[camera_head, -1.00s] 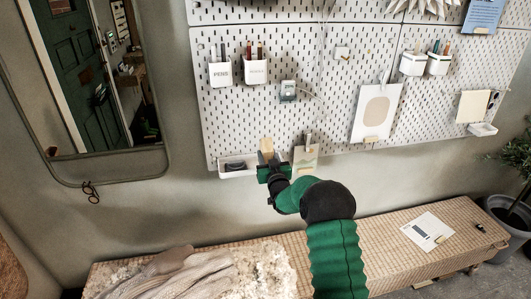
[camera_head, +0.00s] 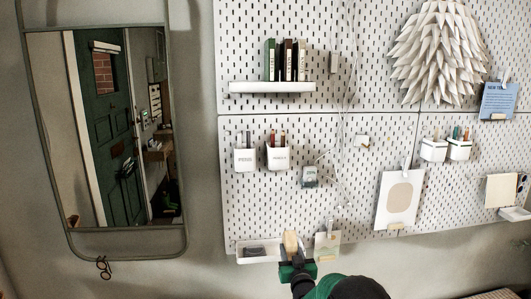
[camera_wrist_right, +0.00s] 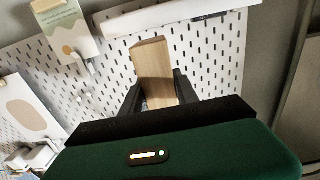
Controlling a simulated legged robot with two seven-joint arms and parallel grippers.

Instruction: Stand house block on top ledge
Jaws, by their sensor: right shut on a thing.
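The house block (camera_head: 291,244) is a pale wooden piece, upright in my right gripper (camera_head: 296,262), in front of the lower edge of the pegboard. In the right wrist view the block (camera_wrist_right: 153,68) stands between the two dark fingers (camera_wrist_right: 158,92), which are shut on it. The top ledge (camera_head: 272,88) is a white shelf high on the pegboard, well above the gripper. Several books (camera_head: 287,61) stand on its middle and right part. My left gripper is not in view.
A white lower tray (camera_head: 258,252) with a dark item is just left of the gripper, and a card (camera_head: 327,246) hangs just right. White pen cups (camera_head: 245,158) and a small holder (camera_head: 310,176) lie between gripper and ledge. The ledge's left end looks bare.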

